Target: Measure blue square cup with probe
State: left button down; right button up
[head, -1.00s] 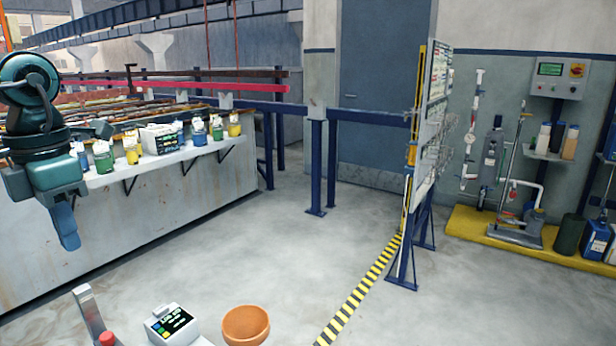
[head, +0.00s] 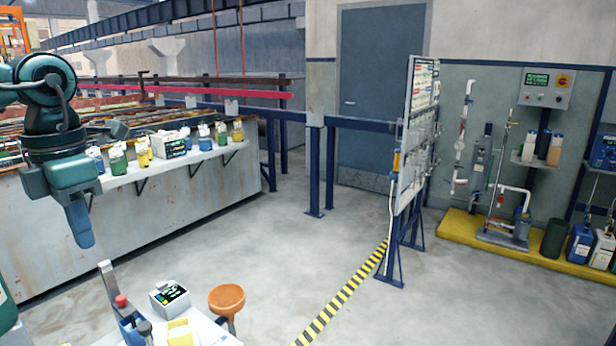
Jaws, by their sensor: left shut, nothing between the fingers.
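Several small colored cups with white tops stand along the ledge of the long tank. A blue cup (head: 94,160) is at the left end of the row, and another blue cup (head: 205,140) stands farther right. Whether either is square is too small to tell. A white meter box with a dark display (head: 173,144) sits between the cups. No probe can be made out for certain. My left gripper (head: 80,228) hangs pointing down in front of the tank wall, shut and empty, apart from the cups. My right gripper is not in view.
A near bench (head: 215,338) holds a display box (head: 170,298), a blue holder (head: 132,328) and a yellow item (head: 180,335). An orange stool (head: 227,298) stands beside it. A panel stand (head: 412,140) is at right. The middle floor is clear.

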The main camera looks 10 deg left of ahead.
aim_at(122, 305)
jog(key=k+l, duration=0.65)
jog(key=l, duration=0.25)
